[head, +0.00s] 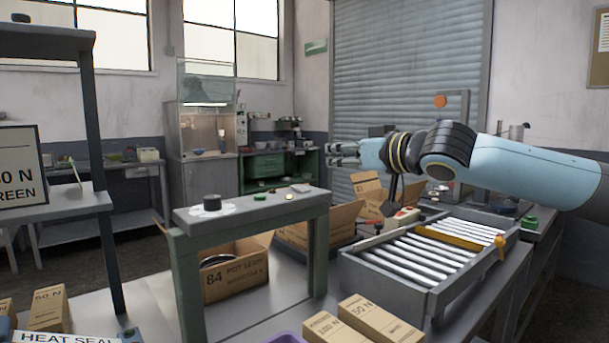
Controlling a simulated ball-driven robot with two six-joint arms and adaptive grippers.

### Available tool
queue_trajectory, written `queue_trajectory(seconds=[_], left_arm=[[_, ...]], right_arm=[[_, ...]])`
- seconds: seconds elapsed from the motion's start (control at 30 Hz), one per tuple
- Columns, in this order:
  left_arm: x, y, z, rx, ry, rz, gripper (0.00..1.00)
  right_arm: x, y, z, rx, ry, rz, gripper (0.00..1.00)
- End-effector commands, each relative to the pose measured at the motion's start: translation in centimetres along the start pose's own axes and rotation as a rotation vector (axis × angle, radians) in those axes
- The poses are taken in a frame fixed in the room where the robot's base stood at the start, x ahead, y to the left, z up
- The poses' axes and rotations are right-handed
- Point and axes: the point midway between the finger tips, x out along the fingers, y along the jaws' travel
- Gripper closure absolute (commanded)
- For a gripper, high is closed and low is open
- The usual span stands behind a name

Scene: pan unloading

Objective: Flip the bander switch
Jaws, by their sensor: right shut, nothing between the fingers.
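My right arm comes in from the right, and my right gripper (343,154) is shut and empty, held in the air in front of the roller shutter. Below it, beside the roller conveyor (420,250), is a small pale box with a red part (403,217); I cannot tell whether it is the bander switch. A grey upright frame with an orange disc (440,102) rises behind my right arm, which hides its lower part. No switch lever can be made out clearly. My left gripper is not in view.
A green-legged raised stand (260,207) carries a dark round weight (212,202). An open cardboard box (235,275) sits beneath it. Small cartons (370,318) lie at the front. More open boxes (370,190) are below my right gripper. A shelf (45,40) stands at left.

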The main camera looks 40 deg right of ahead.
Motion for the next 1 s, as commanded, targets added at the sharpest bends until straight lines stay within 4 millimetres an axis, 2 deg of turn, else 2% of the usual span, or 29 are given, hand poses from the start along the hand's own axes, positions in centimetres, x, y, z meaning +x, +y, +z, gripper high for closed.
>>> queue_trajectory(seconds=[0.27, 0.6, 0.7, 0.8, 1.0], left_arm=[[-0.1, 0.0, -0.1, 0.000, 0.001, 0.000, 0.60], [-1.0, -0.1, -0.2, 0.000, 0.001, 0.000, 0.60], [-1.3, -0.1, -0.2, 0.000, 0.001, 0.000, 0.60], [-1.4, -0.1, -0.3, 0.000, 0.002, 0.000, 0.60], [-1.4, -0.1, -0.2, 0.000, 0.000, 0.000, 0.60]], right_arm=[[3.2, -0.2, -0.2, 0.014, 0.005, -0.006, 1.00], [9.6, -0.6, 0.1, 0.009, -0.001, -0.012, 1.00], [9.8, -0.5, 2.0, 0.004, -0.005, -0.011, 1.00], [10.0, -0.5, 3.0, 0.002, -0.002, -0.011, 1.00], [10.2, -0.5, 3.9, 0.001, -0.001, -0.010, 1.00]])
